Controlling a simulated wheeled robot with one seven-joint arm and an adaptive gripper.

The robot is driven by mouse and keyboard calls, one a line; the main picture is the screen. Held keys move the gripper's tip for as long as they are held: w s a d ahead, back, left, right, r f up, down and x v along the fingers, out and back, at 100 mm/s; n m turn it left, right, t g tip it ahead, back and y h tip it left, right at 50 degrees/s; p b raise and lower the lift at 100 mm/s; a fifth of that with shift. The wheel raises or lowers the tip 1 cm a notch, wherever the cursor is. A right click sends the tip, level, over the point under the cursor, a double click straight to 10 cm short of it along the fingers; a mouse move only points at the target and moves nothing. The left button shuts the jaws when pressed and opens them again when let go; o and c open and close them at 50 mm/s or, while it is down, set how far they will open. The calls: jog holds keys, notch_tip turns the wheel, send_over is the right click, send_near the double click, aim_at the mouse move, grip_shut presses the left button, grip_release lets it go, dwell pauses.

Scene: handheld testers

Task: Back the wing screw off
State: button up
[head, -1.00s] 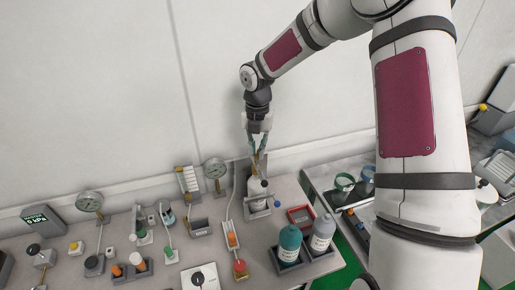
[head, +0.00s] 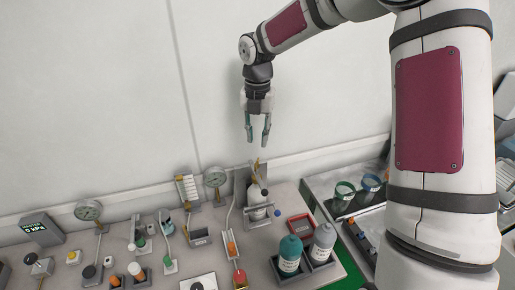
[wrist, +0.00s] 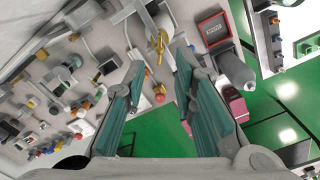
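A brass-coloured upright piece, which looks like the wing screw (head: 257,166), stands at the top of a grey stand (head: 242,182) that holds a white bottle (head: 255,193). It also shows in the wrist view, where the brass piece (wrist: 160,44) lies between my fingertips in the picture. My gripper (head: 257,141) hangs pointing down above the stand, its two teal fingers apart and empty. There is a visible gap between the fingertips and the brass piece in the head view. I cannot tell how far the screw is turned.
A teal bottle (head: 290,254) and a grey bottle (head: 323,243) stand in a holder at the front right. A red-rimmed tray (head: 301,225) lies beside the stand. A dial gauge (head: 215,177) stands left of it. The wall behind is bare.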

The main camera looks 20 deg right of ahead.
jog(key=shift+r, duration=1.5)
jog(key=s+r+m+t+h, duration=0.1)
jog(key=s+r+m, duration=0.5)
jog(key=s+m, duration=0.2)
jog(key=s+r+m+t+h, duration=0.1)
jog(key=s+r+m+t, duration=0.1)
jog(key=s+r+m, duration=0.5)
jog(key=s+m+t+y, duration=0.2)
jog(key=s+m, duration=1.2)
jog(key=m, duration=0.1)
jog(key=shift+s+a+t+b, duration=0.2)
jog(key=shift+s+t+b, duration=0.1)
jog(key=shift+b, duration=0.05)
jog(key=shift+a, duration=0.1)
